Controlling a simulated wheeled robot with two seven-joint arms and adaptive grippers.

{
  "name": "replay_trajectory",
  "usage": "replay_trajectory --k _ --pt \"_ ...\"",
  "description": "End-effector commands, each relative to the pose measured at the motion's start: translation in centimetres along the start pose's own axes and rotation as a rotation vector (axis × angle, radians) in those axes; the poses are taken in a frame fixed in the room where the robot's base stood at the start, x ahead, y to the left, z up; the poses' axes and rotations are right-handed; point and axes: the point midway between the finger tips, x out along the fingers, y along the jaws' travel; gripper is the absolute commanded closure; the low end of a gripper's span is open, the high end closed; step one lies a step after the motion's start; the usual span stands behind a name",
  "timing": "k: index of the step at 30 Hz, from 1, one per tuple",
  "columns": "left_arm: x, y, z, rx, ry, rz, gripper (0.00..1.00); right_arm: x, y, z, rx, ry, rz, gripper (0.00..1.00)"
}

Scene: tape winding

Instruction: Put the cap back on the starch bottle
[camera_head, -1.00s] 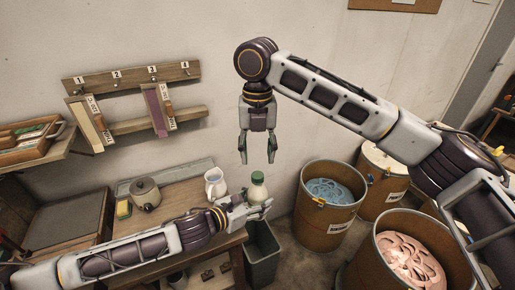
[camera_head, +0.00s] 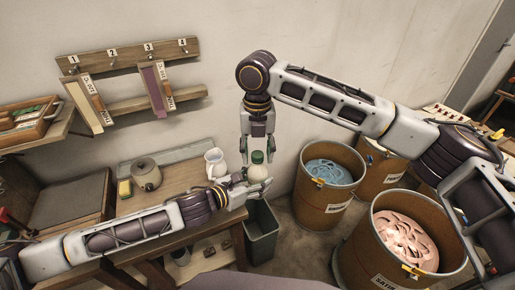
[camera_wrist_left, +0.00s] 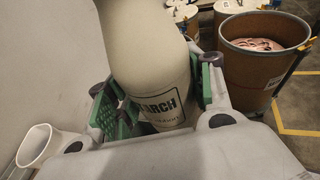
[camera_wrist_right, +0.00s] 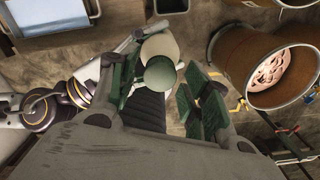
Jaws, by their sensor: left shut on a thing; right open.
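The white starch bottle (camera_head: 262,172) stands upright in my left gripper (camera_head: 250,187), shut on its body. The left wrist view shows the bottle (camera_wrist_left: 150,60) between the green finger pads, with part of its "STARCH" label. The green cap (camera_head: 257,157) sits on the bottle's top; whether it is screwed tight cannot be told. My right gripper (camera_head: 257,147) points down from above, open, with its fingers either side of the cap. In the right wrist view the cap (camera_wrist_right: 160,73) lies between the fingers, closer to the left one. I see no clear contact.
A grey bin (camera_head: 262,235) is below the bottle. Drums with blue (camera_head: 327,173) and pink (camera_head: 405,235) coils stand on the right.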

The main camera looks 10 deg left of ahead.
Motion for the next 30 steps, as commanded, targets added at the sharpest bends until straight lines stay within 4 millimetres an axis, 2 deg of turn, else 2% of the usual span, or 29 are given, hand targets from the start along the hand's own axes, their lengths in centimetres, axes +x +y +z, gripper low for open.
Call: replay_trajectory --k 4,15,23,30 --pt "0.0 0.0 0.05 0.0 -0.001 0.0 1.0 -0.01 0.0 0.0 0.0 0.0 0.0 0.53" --pt "0.0 0.0 0.05 0.0 -0.001 0.0 1.0 -0.02 0.0 0.0 0.0 0.0 0.0 1.0" --pt "0.0 0.0 0.05 0.0 -0.001 0.0 1.0 -0.02 0.02 0.0 0.054 0.0 0.0 1.0" --pt "0.0 -0.01 0.05 0.0 -0.001 0.0 1.0 0.01 0.07 -0.02 0.234 0.001 0.002 1.0"
